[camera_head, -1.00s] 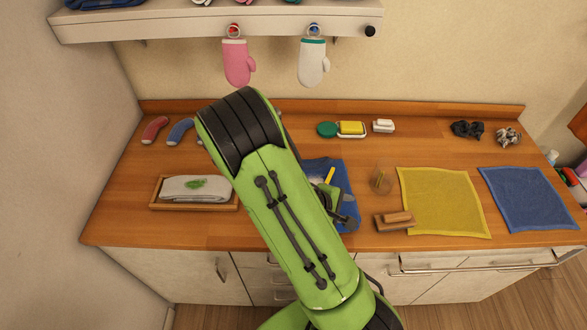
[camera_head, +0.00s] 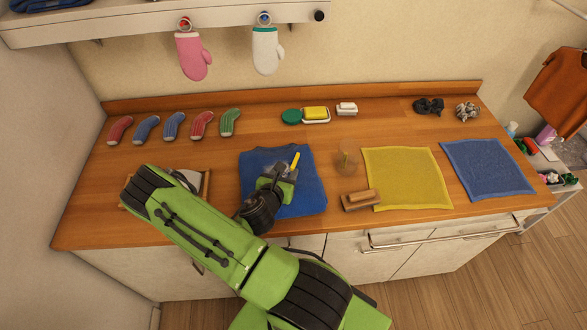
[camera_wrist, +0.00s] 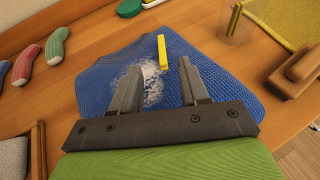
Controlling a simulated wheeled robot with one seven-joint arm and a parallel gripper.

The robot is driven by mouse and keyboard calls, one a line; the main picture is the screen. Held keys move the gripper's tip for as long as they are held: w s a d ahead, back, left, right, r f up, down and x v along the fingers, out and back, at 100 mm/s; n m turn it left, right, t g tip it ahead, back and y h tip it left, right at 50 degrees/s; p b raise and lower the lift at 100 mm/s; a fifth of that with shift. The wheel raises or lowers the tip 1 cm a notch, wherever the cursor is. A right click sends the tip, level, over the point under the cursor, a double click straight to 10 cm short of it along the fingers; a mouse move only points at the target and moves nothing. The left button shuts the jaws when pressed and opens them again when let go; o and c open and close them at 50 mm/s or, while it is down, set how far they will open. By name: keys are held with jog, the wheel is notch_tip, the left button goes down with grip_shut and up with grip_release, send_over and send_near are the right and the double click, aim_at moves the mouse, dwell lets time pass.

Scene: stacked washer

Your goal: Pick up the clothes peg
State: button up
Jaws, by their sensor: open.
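A slim yellow stick-like piece, which looks like the clothes peg (camera_head: 295,161), lies on a folded blue garment (camera_head: 311,196) on the counter. The exact height above the cloth is hard to tell.
A clear glass (camera_head: 346,160) and a wooden brush (camera_head: 361,200) stand right of the garment. Yellow (camera_head: 408,180) and blue (camera_head: 487,168) cloths lie farther right. Several socks (camera_head: 173,126) line the back left. My arm partly hides a wooden tray (camera_head: 206,186).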

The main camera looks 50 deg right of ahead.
aim_at(297, 156)
jog(key=f+b, duration=0.1)
jog(key=d+f+b, duration=0.1)
jog(key=shift+w+d+b, duration=0.15)
jog(key=shift+b, duration=0.15)
jog(key=d+b, duration=0.1)
jog(key=b, duration=0.1)
jog(key=shift+w+d+b, duration=0.2)
jog(key=shift+b, duration=0.15)
jog(key=p+x, duration=0.1)
jog(key=x, duration=0.3)
jog(key=r+p+x, duration=0.1)
jog(key=x, duration=0.2)
jog(key=shift+d+r+p, duration=0.1)
jog(key=shift+d+p, duration=0.2)
jog(key=shift+d, duration=0.05)
jog(key=shift+w+d, duration=0.15)
jog(key=shift+d, duration=0.05)
jog(key=shift+a+f, duration=0.1)
jog(key=shift+f, duration=0.1)
grip_shut()
